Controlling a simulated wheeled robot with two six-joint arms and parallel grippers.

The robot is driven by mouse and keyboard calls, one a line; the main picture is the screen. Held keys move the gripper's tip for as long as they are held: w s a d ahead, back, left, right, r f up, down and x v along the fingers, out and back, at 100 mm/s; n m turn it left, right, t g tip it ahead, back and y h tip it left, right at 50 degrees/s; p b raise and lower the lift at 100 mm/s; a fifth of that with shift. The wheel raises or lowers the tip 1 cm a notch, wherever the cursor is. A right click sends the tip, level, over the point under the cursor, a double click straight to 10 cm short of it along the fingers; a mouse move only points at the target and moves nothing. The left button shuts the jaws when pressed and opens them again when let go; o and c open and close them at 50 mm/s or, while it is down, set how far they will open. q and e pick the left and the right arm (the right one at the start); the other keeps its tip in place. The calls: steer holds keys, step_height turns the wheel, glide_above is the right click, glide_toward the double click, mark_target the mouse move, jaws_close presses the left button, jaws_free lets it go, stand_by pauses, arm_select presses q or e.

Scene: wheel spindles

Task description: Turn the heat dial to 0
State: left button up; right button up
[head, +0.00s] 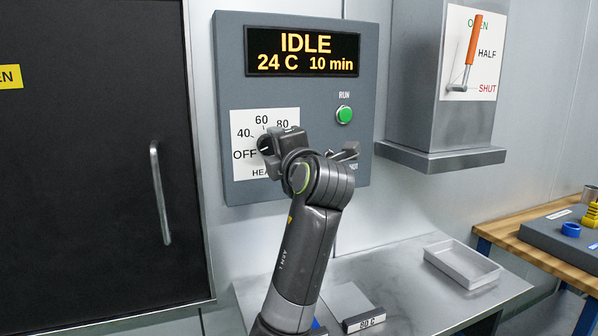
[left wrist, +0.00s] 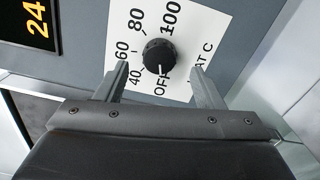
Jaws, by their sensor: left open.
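The heat dial (left wrist: 158,56) is a round black knob on a white scale card in the left wrist view. The card reads OFF, 40, 60, 80 and 100. A pale mark on the knob points toward OFF. My left gripper (left wrist: 158,84) is open, with one finger on each side of the dial; I cannot tell if they touch it. In the head view, my left arm and gripper (head: 280,143) hide the dial and part of its scale card (head: 247,128). My right gripper is not in view.
A display (head: 303,52) reads IDLE, 24 C, 10 min. A green RUN button (head: 344,114) sits right of the dial. An orange lever (head: 474,42) points up toward OPEN. A shallow tray (head: 462,264) and an 80 C block (head: 364,319) rest below. A dark door (head: 90,190) stands left.

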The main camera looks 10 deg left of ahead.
arm_select(q)
steer(key=b+v, duration=0.7)
steer(key=v, duration=0.6)
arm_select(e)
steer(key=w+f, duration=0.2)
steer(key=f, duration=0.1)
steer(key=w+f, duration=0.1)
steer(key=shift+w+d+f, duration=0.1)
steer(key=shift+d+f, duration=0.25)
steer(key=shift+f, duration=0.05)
